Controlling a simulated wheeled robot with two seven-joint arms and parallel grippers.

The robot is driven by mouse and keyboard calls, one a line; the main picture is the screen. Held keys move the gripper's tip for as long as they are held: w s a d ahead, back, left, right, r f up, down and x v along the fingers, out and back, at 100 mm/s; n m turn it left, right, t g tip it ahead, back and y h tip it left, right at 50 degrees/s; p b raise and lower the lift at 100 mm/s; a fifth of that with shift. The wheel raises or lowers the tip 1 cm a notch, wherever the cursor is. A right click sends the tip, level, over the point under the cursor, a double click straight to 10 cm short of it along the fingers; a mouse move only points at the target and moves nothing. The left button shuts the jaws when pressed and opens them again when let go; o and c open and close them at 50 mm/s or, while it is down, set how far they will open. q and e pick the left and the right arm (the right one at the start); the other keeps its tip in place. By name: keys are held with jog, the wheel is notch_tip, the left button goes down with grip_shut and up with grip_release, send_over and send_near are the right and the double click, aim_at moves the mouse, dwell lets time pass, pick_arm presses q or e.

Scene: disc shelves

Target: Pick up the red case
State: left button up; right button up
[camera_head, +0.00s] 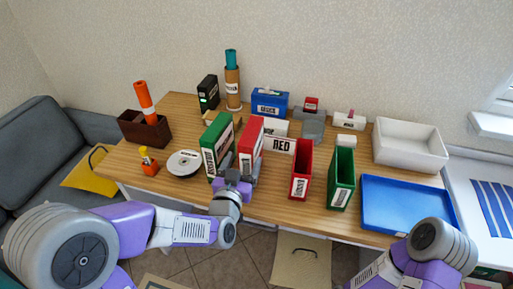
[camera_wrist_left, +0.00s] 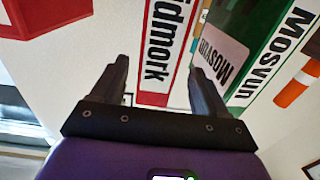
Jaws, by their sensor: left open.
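The red case (camera_head: 251,137) stands upright on the wooden table, with a white label on its spine, just right of the green case (camera_head: 216,143). In the left wrist view the red case (camera_wrist_left: 161,45) shows ahead, its spine between the fingers of my left gripper (camera_wrist_left: 158,68). The green case (camera_wrist_left: 255,45) is close beside it on the right there, behind one finger. My left gripper (camera_head: 240,170) is open and empty at the near side of the red case and hides its lower part. My right gripper is out of view.
A red holder (camera_head: 300,172) and a green holder (camera_head: 341,180) stand to the right, with a RED sign (camera_head: 280,146) behind. A blue tray (camera_head: 408,202) and white bin (camera_head: 410,150) lie farther right. A disc stack (camera_head: 184,163) and orange bottle (camera_head: 149,166) stand left.

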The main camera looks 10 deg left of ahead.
pick_arm(q)
jog(key=shift+w+r+p, duration=0.45)
jog(key=shift+r+p, duration=0.05)
jog(key=shift+p, duration=1.4)
jog(key=shift+w+f+p, duration=0.2)
jog(key=shift+w+p, duration=0.1)
jog(key=shift+p, duration=0.35)
jog(key=w, duration=0.5)
jog(key=shift+w+d+f+b, duration=0.15)
jog(key=shift+d+b, duration=0.05)
jog(key=shift+b, duration=0.2)
jog(key=c, duration=1.3)
